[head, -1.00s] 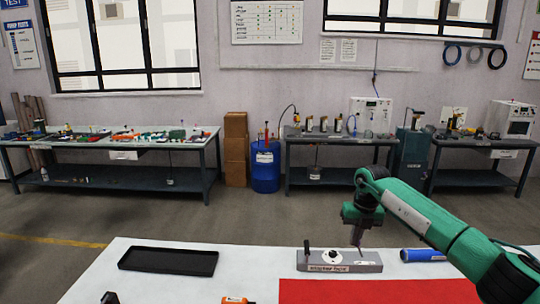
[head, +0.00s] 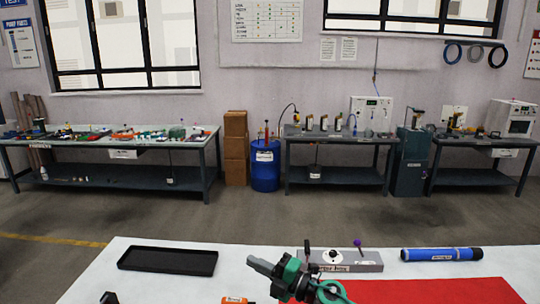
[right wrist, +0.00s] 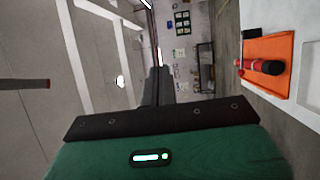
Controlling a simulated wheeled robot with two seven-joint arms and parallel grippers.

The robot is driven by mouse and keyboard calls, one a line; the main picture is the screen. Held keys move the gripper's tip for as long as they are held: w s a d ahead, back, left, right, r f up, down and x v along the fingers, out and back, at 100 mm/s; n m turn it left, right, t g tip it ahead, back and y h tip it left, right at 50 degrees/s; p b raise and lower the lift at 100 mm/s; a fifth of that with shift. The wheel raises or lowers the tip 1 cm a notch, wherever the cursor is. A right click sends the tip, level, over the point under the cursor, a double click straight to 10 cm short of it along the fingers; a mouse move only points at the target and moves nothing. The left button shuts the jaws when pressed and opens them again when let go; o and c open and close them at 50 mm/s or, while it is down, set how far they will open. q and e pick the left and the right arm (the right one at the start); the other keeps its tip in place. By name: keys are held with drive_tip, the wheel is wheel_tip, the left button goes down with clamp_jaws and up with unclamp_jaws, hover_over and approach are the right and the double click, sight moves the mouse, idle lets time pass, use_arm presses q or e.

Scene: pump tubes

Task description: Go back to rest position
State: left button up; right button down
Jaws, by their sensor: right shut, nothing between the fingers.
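My right gripper (head: 252,262) is low over the near table in the head view, its fingers pointing left. It is shut and empty, and its closed dark fingers also show in the right wrist view (right wrist: 159,85). Behind and right of it stands a grey labelled fixture (head: 366,259) with a black knob and a purple-topped piece. My right arm hides part of the fixture's front.
A black tray (head: 168,260) lies on the white table (head: 85,285) at left. A blue tube (head: 440,254) lies at right, behind a red mat (head: 440,291). An orange item (head: 235,300) sits at the front edge. Workbenches stand along the far wall.

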drive_tip(key=s+d+f+m+t+h, duration=0.45)
drive_tip(key=d+m+h, duration=0.4)
drive_tip(key=m, duration=0.35)
drive_tip(key=s+d+f+m+t+h, duration=0.3)
drive_tip(key=s+d+f+m+h, duration=0.25)
drive_tip(key=d+m+h, duration=0.4)
drive_tip(key=s+d+f+m+g, duration=0.2)
drive_tip(key=s+d+f+g, duration=0.15)
drive_tip(key=s, duration=0.55)
drive_tip(key=s+d+f+m+g, duration=0.2)
drive_tip(key=s+f+g, duration=0.3)
drive_tip(key=s, duration=0.5)
drive_tip(key=s+d+f+m+g, duration=0.3)
drive_tip(key=s+f+g, duration=0.15)
drive_tip(key=s, duration=0.45)
wheel_tip(320, 180, down, 34)
drive_tip(key=g+b, duration=0.1)
drive_tip(key=b, duration=0.4)
drive_tip(key=s+d+f+b, duration=0.1)
drive_tip(key=s+f+b, duration=0.1)
drive_tip(key=s+f, duration=0.8)
drive_tip(key=s+d+f+g+b, duration=0.1)
drive_tip(key=s+d+f+b, duration=0.1)
drive_tip(key=s+f, duration=0.8)
wheel_tip(320, 180, down, 5)
drive_tip(key=shift+f+n+b, duration=0.1)
drive_tip(key=shift+n+b, duration=0.35)
drive_tip(key=shift+b, duration=0.1)
